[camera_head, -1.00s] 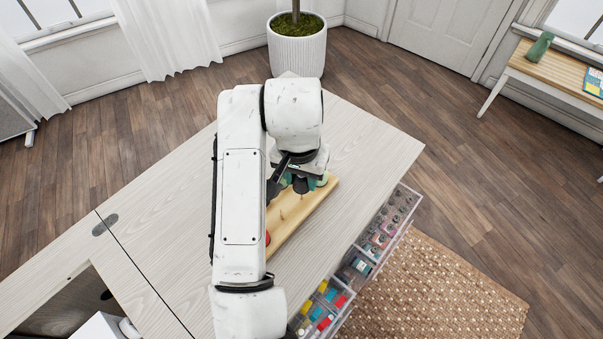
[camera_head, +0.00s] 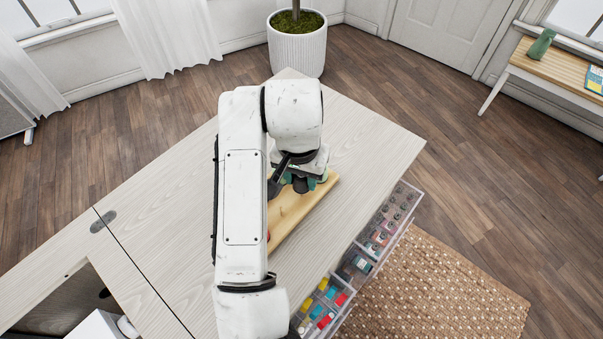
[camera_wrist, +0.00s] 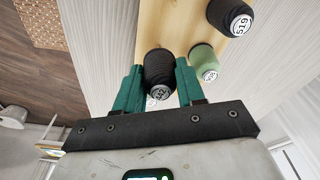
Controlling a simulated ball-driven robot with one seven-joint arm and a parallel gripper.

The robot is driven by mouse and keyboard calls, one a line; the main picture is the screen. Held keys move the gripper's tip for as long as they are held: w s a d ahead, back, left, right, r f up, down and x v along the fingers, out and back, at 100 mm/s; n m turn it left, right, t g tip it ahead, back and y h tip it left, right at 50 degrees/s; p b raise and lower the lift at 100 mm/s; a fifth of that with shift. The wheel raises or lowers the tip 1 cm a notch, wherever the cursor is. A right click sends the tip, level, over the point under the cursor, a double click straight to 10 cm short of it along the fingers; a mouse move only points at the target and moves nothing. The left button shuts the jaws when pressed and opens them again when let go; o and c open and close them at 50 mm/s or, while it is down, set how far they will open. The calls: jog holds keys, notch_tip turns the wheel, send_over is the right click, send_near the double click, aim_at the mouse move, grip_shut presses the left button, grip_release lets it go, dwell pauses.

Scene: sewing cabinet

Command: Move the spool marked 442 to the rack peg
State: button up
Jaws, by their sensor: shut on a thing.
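My gripper (camera_wrist: 158,67) has its two green fingers shut on a black spool (camera_wrist: 159,65), over the wooden rack (camera_wrist: 172,16). The spool's end label looks like 442, though it is small. Whether the spool is on a peg or just above the board cannot be told. In the head view, my arm covers much of the rack (camera_head: 290,218), and my gripper (camera_head: 298,184) is at its far end. The held spool is mostly hidden there.
A black spool marked 519 (camera_wrist: 231,14) and a green spool (camera_wrist: 204,60) sit on the rack beside the held one. Open clear drawers (camera_head: 385,228) with coloured items stick out at the table's right edge. The tabletop (camera_head: 365,135) around the rack is mostly clear.

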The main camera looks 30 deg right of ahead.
jog(key=shift+f+b, duration=0.7)
jog(key=shift+f, duration=0.35)
jog(key=o, duration=1.1)
jog(key=r, duration=0.3)
jog(key=r+p, duration=0.1)
jog(key=r, duration=0.3)
jog(key=a+r+p, duration=0.1)
jog(key=r, duration=0.2)
jog(key=shift+s+r, duration=0.35)
jog(key=shift+s, duration=0.05)
